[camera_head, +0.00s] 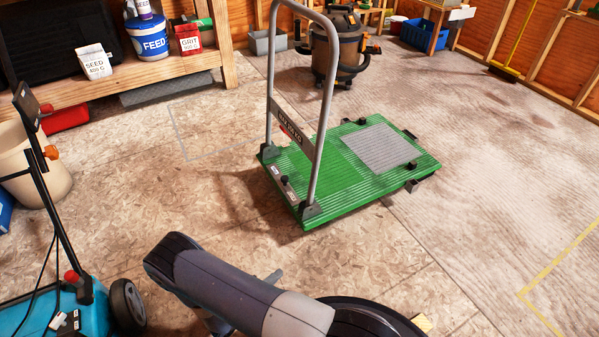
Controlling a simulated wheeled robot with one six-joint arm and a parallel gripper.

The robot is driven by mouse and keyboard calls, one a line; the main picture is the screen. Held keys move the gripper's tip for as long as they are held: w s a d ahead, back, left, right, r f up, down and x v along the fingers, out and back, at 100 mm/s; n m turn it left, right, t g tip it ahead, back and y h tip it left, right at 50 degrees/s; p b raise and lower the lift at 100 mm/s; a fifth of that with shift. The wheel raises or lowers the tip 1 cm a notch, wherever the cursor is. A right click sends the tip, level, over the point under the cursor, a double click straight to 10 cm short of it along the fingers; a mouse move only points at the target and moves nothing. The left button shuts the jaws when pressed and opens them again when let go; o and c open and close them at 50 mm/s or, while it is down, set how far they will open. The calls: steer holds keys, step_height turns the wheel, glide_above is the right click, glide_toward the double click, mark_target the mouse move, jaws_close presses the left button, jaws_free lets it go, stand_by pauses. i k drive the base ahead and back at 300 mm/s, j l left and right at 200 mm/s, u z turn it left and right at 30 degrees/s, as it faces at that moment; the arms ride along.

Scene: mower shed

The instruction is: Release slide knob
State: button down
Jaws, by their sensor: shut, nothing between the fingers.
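A green platform trolley (335,178) with a tall grey push handle (328,95) stands on the floor at centre right. Small black knobs stand on its deck: one near the handle foot (285,181), one at the far edge (360,121) and one at the right edge (412,166). I cannot tell which part is the slide knob or whether it is engaged. My arm reaches across the bottom of the view, well in front of the trolley and apart from it.
A grey panel (378,148) lies on the trolley deck. A blue mower (97,312) with a black handle stands close at left, near a cream bin (36,170). A shop vacuum (335,52) stands behind the trolley. Floor left and right of the trolley is clear.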

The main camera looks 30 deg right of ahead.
mark_target(283, 181)
steer(key=i+l, duration=0.15)
steer(key=i, duration=0.3)
steer(key=i+l, duration=0.1)
steer(key=i, duration=0.4)
